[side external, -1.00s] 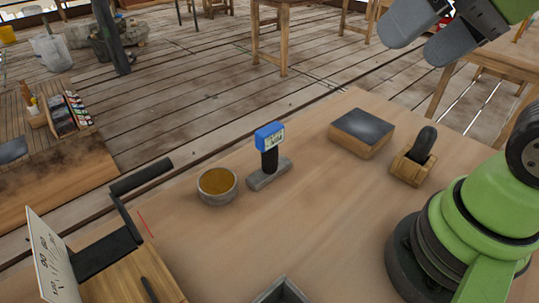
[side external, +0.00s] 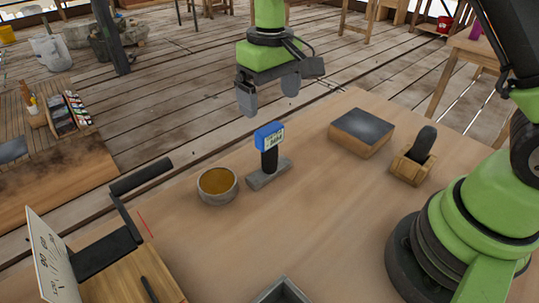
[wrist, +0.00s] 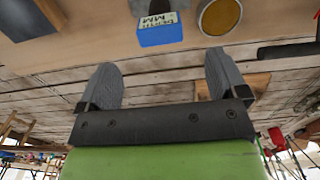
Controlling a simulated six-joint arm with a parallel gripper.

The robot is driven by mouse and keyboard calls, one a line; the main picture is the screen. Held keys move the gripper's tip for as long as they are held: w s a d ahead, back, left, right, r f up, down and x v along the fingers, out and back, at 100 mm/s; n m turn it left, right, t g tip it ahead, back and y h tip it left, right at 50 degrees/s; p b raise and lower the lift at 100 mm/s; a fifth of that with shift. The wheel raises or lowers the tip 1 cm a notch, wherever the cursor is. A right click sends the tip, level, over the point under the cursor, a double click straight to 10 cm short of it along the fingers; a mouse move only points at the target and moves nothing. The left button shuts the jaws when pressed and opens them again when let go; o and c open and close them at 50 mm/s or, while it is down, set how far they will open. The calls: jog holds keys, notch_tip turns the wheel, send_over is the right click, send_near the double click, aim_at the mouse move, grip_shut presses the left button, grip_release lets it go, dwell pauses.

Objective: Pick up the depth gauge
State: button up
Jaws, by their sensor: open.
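The depth gauge (side external: 269,158) stands upright on the wooden table, with a blue display head, a dark stem and a grey base bar. In the wrist view its blue head (wrist: 160,34) shows near the top edge, beyond the fingertips. My gripper (side external: 268,98) is open and empty, above and behind the gauge in the side external view, with its two grey fingers pointing down. In the wrist view the gripper (wrist: 160,70) has its fingers wide apart with nothing between them.
A round bowl with amber contents (side external: 217,186) stands just left of the gauge. A wooden block with a dark top (side external: 361,133) and a small wooden holder with a dark object (side external: 414,162) stand to the right. A grey open box (side external: 281,293) is at the front. Table around the gauge's front is clear.

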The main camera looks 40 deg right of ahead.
aim_at(271, 129)
notch_tip(271, 129, down, 10)
jog(key=shift+s+r, duration=0.15)
jog(key=shift+r, duration=0.1)
jog(key=shift+c, duration=0.4)
jog(key=c, duration=1)
